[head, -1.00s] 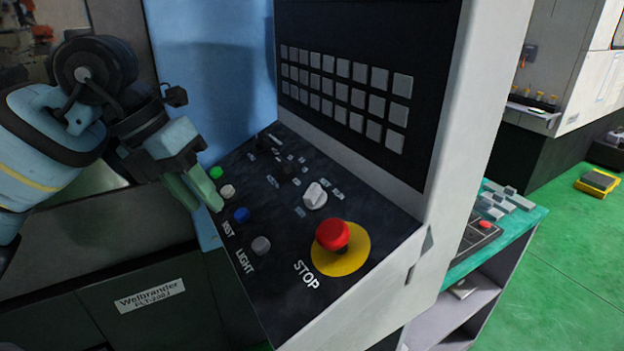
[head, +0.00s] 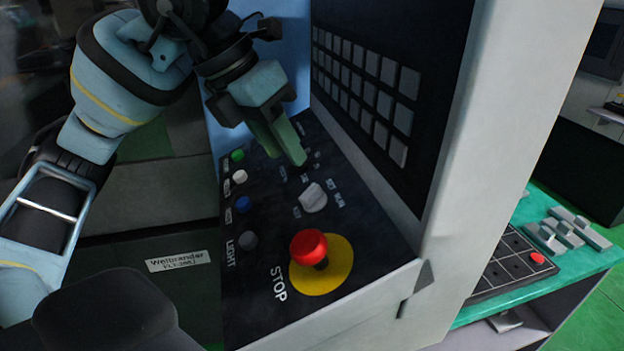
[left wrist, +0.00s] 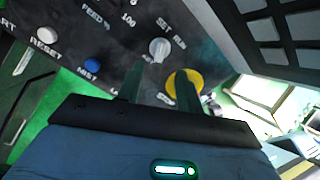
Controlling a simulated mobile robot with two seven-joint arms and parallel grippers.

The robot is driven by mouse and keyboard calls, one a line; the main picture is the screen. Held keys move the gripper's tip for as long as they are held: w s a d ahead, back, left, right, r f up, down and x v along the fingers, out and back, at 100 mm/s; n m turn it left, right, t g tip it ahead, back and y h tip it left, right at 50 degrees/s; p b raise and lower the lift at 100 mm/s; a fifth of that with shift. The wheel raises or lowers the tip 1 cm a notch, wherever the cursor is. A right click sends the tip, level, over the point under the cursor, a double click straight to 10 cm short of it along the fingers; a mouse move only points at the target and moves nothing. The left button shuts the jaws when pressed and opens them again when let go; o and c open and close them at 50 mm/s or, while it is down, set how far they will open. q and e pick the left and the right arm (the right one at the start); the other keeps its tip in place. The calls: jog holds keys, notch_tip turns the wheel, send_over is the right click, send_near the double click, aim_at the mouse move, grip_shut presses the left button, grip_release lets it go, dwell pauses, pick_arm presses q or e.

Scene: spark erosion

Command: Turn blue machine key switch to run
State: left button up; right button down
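The key switch (head: 313,197) is a pale grey knob on the black sloped control panel (head: 262,308), next to the SET and RUN lettering. It also shows in the left wrist view (left wrist: 159,48), beyond and between my two green fingers. My left gripper (head: 286,158) is over the panel's upper part, behind and left of the key switch in the head view. Its fingers are apart with nothing between them, and they do not appear to touch the knob. The exact gap to the panel is hard to tell. My right gripper is not in view.
A red STOP button (head: 309,247) on a yellow disc stands in front of the key switch. Green, white, blue and grey buttons (head: 243,204) line the panel's left side. A keypad wall (head: 366,90) rises on the right. A teal-topped cart (head: 474,303) stands beyond the machine.

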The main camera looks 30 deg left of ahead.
aim_at(310, 190)
pick_arm(q)
jog(key=shift+b+x, duration=0.35)
jog(key=shift+x, duration=3.55)
grip_shut()
